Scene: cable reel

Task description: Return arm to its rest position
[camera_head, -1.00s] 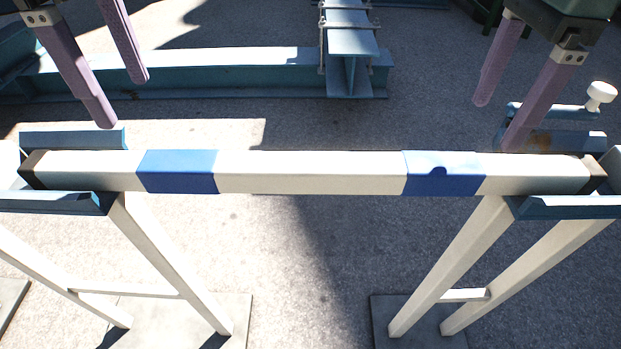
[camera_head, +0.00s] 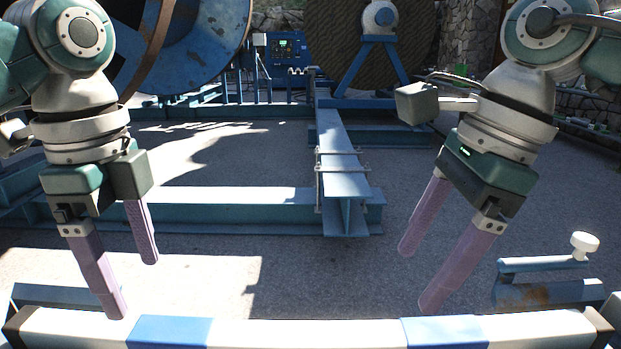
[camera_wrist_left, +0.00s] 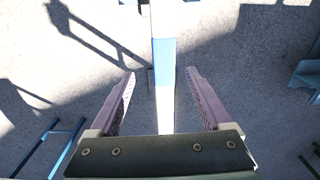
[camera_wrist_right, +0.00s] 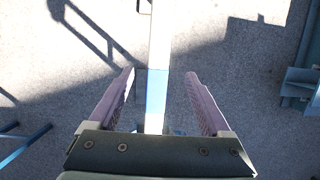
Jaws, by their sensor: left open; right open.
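A white bar (camera_head: 300,334) with two blue bands crosses the bottom of the head view. My left gripper (camera_head: 132,288) is open and empty, fingers pointing down, by the bar's left part. In the left wrist view the bar (camera_wrist_left: 166,110) runs between the spread fingers. My right gripper (camera_head: 418,280) is open and empty, tilted, near the right blue band (camera_head: 443,331). In the right wrist view the bar (camera_wrist_right: 160,35) and a blue band (camera_wrist_right: 156,90) show between the fingers. Neither gripper holds the bar. The bar's supports are mostly out of the head view.
A blue steel beam (camera_head: 342,175) runs away from me across the ground and meets a cross beam (camera_head: 230,212). Large cable reels (camera_head: 365,45) stand at the back. A blue bracket with a white knob (camera_head: 584,243) is at the right.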

